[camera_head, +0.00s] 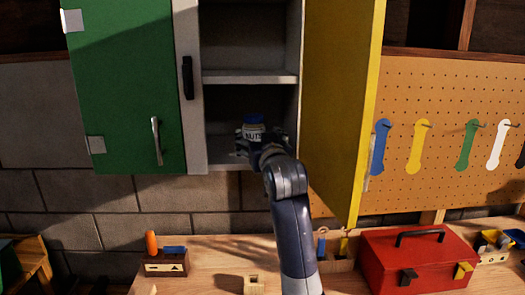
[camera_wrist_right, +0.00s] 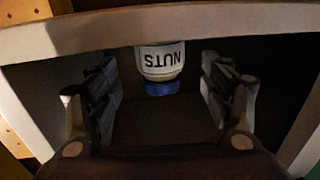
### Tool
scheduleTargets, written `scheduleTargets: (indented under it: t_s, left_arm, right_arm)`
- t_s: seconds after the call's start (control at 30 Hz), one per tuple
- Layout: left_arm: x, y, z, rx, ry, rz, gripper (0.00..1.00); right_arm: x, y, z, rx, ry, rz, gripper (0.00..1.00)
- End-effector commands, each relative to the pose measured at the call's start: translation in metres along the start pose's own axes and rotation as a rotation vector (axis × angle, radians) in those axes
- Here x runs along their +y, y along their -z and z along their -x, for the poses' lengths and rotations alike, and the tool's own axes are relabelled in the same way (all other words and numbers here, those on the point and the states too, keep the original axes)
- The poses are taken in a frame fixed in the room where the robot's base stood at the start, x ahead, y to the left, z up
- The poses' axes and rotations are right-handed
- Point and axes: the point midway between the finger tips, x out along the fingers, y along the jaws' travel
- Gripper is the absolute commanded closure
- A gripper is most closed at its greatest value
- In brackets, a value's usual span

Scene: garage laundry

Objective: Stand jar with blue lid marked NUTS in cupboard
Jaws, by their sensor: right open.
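The jar marked NUTS (camera_head: 254,132), white with a blue lid (camera_head: 253,118), stands upright in the lower compartment of the grey cupboard (camera_head: 250,77). The jar also shows upside down in the right wrist view (camera_wrist_right: 160,62), where a pale board edge hides its base. My right gripper (camera_head: 256,148) reaches into that compartment from the front. Its fingers (camera_wrist_right: 161,95) are open to either side of the jar, with a gap on each side. My left gripper is not in view.
The yellow door (camera_head: 338,100) stands open to the right of my right arm. The green door (camera_head: 122,90) is shut. A shelf divides the cupboard above the jar. Below, the workbench (camera_head: 210,262) holds a red toolbox (camera_head: 418,265) and small wooden holders.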

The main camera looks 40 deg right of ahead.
Motion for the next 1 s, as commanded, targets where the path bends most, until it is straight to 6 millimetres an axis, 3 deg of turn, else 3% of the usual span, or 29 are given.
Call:
scheduleTargets:
  t_s: [0.1, 0.3, 1.0]
  left_arm:
    - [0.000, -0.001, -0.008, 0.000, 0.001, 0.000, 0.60]
    - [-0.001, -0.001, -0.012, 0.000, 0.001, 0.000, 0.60]
    - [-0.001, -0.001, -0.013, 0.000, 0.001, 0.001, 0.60]
  right_arm:
    - [0.000, -0.002, 0.020, 0.003, 0.000, 0.000, 0.27]
    - [0.000, -0.001, 0.041, 0.001, 0.000, 0.001, 0.27]
    - [0.000, 0.000, 0.045, 0.000, 0.000, 0.001, 0.27]
